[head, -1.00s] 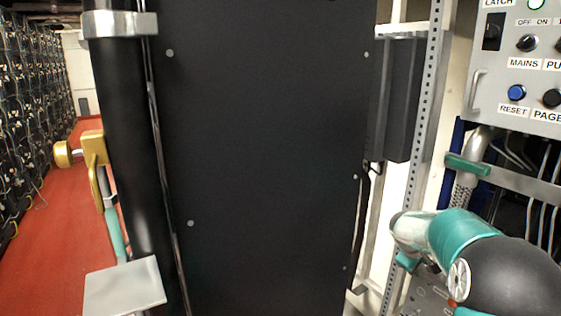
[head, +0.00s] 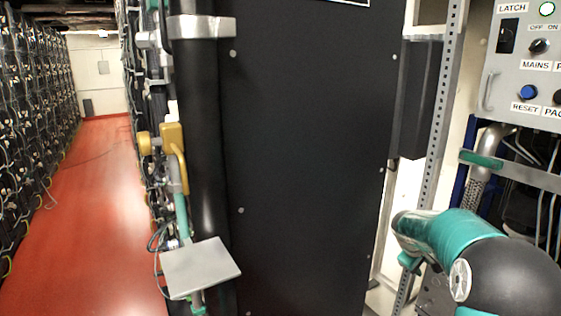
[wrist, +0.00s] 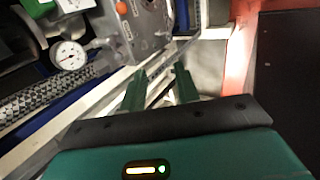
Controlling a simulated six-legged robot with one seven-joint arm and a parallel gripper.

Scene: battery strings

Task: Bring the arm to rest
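My arm (head: 452,240), teal and black, is folded at the lower right of the head view, in front of the rack post and the control cabinet. It runs out of the picture at the right edge. My gripper (wrist: 160,70) shows in the wrist view as two green fingers standing apart with nothing between them. In that view a round pressure gauge (wrist: 70,55) and a braided hose (wrist: 45,98) lie to the left of the fingers. My gripper's fingers cannot be made out in the head view.
A tall black panel (head: 305,150) stands close ahead. A yellow fitting (head: 172,145) and a grey plate (head: 200,268) stick out at its left. The red aisle floor (head: 95,210) is clear beside the battery racks (head: 35,120). The control cabinet (head: 525,75) is at right.

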